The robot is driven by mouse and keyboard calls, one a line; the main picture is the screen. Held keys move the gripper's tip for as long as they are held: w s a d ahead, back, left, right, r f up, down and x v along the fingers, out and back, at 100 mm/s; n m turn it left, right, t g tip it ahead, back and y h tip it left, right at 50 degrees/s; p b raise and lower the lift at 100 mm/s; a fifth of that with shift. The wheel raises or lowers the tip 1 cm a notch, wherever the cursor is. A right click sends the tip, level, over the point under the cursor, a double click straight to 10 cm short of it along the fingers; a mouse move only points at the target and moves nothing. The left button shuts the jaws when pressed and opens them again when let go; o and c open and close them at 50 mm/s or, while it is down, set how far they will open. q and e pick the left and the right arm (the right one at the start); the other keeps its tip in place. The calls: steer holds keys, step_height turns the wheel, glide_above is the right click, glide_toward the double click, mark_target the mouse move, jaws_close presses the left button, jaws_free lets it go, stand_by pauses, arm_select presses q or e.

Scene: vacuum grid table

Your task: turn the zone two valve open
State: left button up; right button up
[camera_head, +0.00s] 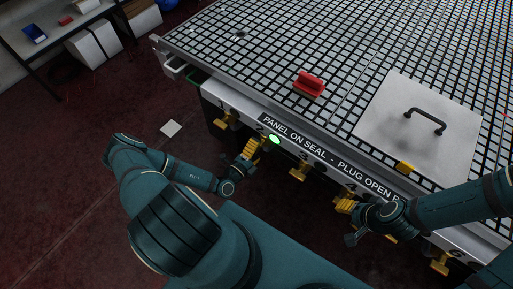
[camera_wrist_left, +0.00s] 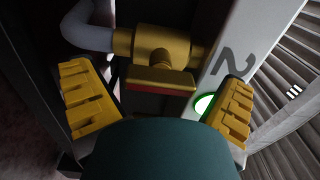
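The zone two valve (camera_wrist_left: 158,50) shows in the left wrist view as a brass-yellow body on a grey pipe, beside a large "2" on the pale panel. Its yellow handle (camera_wrist_left: 162,78), with a red strip along its lower edge, lies roughly crosswise in that view. My left gripper (camera_wrist_left: 160,105) is open, with one yellow finger either side of the handle and no visible contact. In the head view the left gripper (camera_head: 248,151) is at the table's front edge and largely hides this valve. My right gripper (camera_head: 346,205) is near position 4; its finger gap is unclear.
A lit green lamp (camera_head: 274,139) sits beside position 2. Other yellow valves line the front, including valve 1 (camera_head: 225,122) and valve 3 (camera_head: 299,172).

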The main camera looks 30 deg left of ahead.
arm_select(q)
steer(key=s+a, duration=0.1)
steer(key=s, duration=1.1)
stand_by(0.5)
